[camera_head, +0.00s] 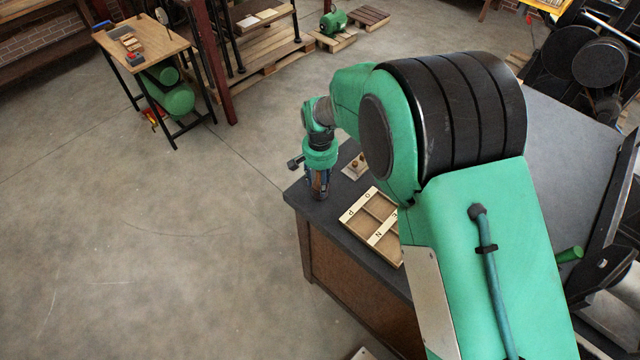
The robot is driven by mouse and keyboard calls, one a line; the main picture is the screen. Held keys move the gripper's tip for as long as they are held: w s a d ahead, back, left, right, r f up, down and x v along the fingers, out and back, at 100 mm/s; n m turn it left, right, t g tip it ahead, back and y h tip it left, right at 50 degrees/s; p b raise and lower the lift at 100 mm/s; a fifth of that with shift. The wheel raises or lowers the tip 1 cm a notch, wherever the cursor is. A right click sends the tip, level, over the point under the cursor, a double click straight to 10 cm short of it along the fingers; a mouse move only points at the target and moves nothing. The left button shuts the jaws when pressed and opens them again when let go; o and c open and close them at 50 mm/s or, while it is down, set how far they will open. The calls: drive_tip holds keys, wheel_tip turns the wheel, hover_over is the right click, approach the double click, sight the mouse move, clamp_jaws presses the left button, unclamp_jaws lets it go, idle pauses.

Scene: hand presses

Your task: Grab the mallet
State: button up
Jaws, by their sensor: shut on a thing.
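A wooden tray with letters (364,226) lies on the bench right of my gripper. A small pale board with a knob (355,166) lies behind it. My arm hides much of the bench. A small table (170,45) stands far left. Open floor lies left.

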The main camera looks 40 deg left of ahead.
drive_tip(key=shift+r, duration=0.2)
drive_tip(key=shift+r, duration=0.65)
wheel_tip(320, 180, up, 2)
drive_tip(key=shift+r, duration=0.1)
drive_tip(key=s+d+r, duration=0.1)
drive_tip(key=s+d, duration=0.8)
drive_tip(key=d, duration=0.4)
drive_tip(key=shift+d+p, duration=0.15)
drive_tip(key=shift+p, duration=0.2)
